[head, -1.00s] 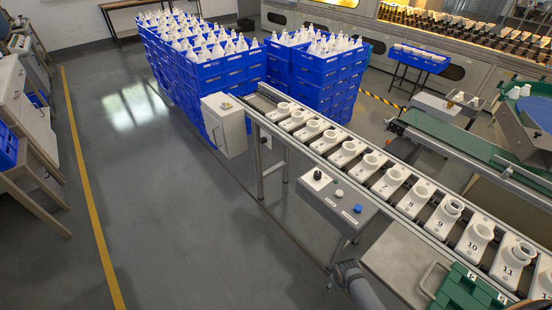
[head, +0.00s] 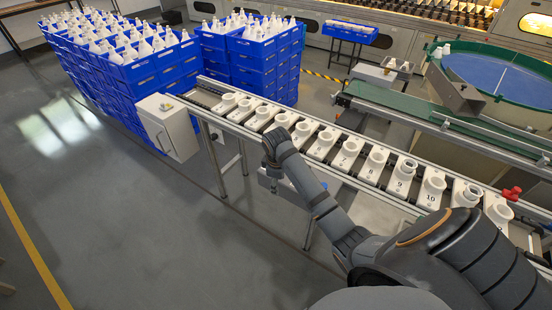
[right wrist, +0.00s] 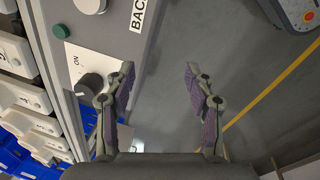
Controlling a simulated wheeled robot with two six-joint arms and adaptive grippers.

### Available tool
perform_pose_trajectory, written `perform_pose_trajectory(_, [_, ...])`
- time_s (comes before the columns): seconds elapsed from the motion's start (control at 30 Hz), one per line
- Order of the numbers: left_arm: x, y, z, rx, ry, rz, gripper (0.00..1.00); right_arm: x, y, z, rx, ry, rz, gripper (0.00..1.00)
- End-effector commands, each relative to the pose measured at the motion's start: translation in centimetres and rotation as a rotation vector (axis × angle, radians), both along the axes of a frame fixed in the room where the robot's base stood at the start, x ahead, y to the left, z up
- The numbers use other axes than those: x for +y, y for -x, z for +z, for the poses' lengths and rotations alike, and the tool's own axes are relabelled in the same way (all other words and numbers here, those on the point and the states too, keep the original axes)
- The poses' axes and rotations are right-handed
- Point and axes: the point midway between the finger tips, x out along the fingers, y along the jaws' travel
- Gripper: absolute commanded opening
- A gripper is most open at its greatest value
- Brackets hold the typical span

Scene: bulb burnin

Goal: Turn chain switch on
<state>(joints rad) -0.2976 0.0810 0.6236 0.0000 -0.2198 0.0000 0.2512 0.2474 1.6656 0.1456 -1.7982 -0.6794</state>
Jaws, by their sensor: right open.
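A black knob (right wrist: 92,88) sits on a white plate marked ON, on a grey control box (right wrist: 150,50) in the right wrist view. My right gripper (right wrist: 160,85) is open with nothing between its fingers. The knob is just left of the left finger, outside the jaws; whether they touch I cannot tell. In the head view my right arm reaches over the box (head: 265,181), which hangs beside the conveyor (head: 340,168). The arm hides most of the box and the knob. My left gripper is not in view.
A green button (right wrist: 62,32) and a white button (right wrist: 93,6) are near the knob. Numbered white sockets (head: 371,165) line the conveyor. A white cabinet (head: 168,127) and stacked blue crates (head: 150,75) stand at its far end. The floor (head: 120,220) on the left is clear.

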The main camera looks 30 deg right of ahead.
Motion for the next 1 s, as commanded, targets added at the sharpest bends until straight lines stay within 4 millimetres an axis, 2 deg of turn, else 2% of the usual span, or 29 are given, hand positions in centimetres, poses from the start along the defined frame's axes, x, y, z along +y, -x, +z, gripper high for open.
perform_pose_trajectory(0.17, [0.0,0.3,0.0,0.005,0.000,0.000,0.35,-2.2,-4.0,3.0,0.046,-0.006,0.096,0.54])
perform_pose_trajectory(0.3, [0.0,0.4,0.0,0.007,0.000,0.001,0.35,-4.0,-6.8,6.3,0.090,-0.032,0.190,0.54])
perform_pose_trajectory(0.4, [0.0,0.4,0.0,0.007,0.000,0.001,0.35,-5.2,-8.4,8.8,0.115,-0.058,0.254,0.54])
perform_pose_trajectory(0.53, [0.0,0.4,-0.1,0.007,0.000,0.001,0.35,-5.8,-9.1,10.5,0.130,-0.083,0.302,0.54])
perform_pose_trajectory(0.67, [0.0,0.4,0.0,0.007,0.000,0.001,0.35,-5.8,-9.2,10.7,0.134,-0.086,0.311,0.54])
perform_pose_trajectory(0.77, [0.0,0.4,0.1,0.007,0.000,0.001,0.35,-5.8,-9.1,10.0,0.135,-0.086,0.310,0.54])
perform_pose_trajectory(0.87, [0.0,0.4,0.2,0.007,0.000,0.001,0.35,-5.8,-9.1,8.4,0.137,-0.087,0.310,0.54])
perform_pose_trajectory(1.0, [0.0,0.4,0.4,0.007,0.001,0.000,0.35,-5.8,-9.1,5.3,0.136,-0.087,0.308,0.54])
